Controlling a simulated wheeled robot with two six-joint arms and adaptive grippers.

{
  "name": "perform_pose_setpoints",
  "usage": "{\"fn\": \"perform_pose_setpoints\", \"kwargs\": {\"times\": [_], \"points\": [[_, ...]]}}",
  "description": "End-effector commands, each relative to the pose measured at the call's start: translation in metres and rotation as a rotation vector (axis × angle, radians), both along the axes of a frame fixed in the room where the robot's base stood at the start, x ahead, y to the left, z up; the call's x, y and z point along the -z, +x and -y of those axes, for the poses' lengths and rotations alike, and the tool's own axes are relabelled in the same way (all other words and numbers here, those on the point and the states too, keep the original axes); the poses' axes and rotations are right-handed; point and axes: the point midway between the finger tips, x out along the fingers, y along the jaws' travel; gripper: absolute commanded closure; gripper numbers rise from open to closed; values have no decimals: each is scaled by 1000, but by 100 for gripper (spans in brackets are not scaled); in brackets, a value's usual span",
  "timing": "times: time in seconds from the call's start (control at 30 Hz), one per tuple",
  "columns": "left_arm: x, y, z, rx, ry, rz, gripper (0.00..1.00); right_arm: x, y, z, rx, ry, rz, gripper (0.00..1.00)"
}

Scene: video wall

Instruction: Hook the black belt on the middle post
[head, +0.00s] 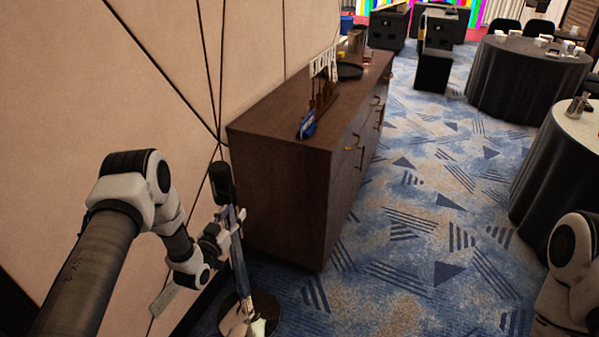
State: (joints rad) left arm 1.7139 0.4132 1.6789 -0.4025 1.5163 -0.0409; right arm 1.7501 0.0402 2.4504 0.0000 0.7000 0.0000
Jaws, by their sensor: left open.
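One shiny metal post (238,262) stands upright on a round base (262,312), between the wall and the dark cabinet. It has a black head (221,183). I cannot tell whether it is the middle post, and no other post shows. My left gripper (226,230) is at the upper part of the post, just below the head. It is open, with its fingers beside or around the post; which of these I cannot tell. I cannot make out a black belt. My right arm shows at the lower right edge, but its gripper is out of view.
A dark wooden cabinet (285,185) stands right of the post, with a blue item (308,125) and a dark tray (349,71) on top. The panelled wall (150,60) is close on the left. Cloth-covered round tables (515,85) stand at right. Patterned carpet (430,215) lies clear between.

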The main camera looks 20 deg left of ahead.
Motion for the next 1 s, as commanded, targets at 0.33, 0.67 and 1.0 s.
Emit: {"fn": "perform_pose_setpoints", "kwargs": {"times": [0.33,0.67,1.0], "points": [[-23,7,-47,-73,6,14,55,-28,0,0,-1,0,0,55],[-23,64,-50,-72,5,12,55,-35,0,0,0,0,0,55],[-22,71,-51,-74,3,11,69,-35,0,0,0,0,0,55]]}}
